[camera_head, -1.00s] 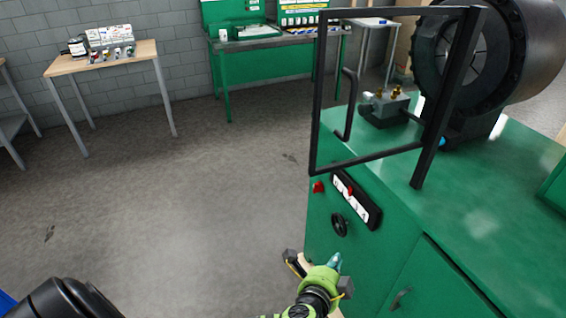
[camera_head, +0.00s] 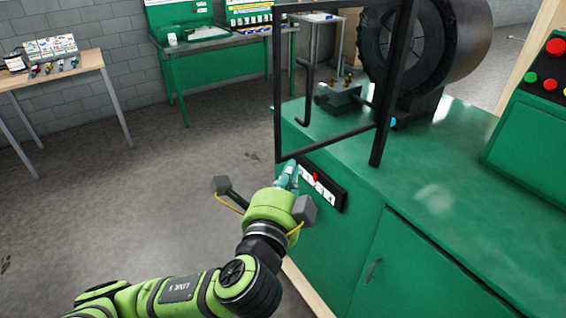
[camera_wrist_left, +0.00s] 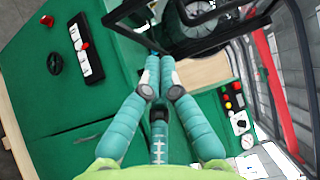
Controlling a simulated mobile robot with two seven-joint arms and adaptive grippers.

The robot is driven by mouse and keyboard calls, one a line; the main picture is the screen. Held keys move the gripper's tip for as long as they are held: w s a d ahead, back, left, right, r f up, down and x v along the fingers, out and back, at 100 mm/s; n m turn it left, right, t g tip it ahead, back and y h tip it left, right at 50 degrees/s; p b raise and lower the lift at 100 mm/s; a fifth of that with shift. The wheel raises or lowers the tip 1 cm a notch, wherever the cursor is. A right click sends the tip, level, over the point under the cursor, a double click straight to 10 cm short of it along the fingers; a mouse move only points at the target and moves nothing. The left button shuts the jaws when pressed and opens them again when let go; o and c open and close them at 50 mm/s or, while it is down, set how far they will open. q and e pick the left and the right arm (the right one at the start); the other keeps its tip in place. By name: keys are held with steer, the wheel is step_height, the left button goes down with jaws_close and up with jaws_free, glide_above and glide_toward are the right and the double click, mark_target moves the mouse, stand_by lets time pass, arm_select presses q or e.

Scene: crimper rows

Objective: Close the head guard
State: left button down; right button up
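The head guard (camera_head: 277,90) is a black rectangular frame with a bar handle (camera_head: 305,95). It stands upright at the front left edge of the green machine, swung out from the large dark round crimping head (camera_head: 425,45). In the left wrist view, dark bars and the round head (camera_wrist_left: 195,28) show at the top. My left gripper (camera_head: 291,173) has teal fingers and is just below the guard's lower left corner, in front of the control strip. Its fingertips (camera_wrist_left: 160,62) look close together with nothing visible between them; how far they are closed is unclear. My right gripper is out of view.
The machine's green top (camera_head: 450,180) is clear in front. A control strip with a red knob (camera_head: 315,177) is on its front, and a button panel (camera_head: 545,85) is at right. A wooden table (camera_head: 60,75) and a green bench (camera_head: 215,42) stand behind open floor.

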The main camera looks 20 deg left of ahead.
mark_target(289, 136)
arm_select(q)
steer(key=w+a, duration=0.1)
steer(key=w, duration=0.1)
steer(key=w+a, duration=0.1)
steer(key=w, duration=0.1)
steer(key=w+a, duration=0.1)
steer(key=w, duration=0.1)
steer(key=shift+w+a+r, duration=0.1)
steer(key=shift+w+a, duration=0.15)
steer(key=shift+w+d, duration=0.1)
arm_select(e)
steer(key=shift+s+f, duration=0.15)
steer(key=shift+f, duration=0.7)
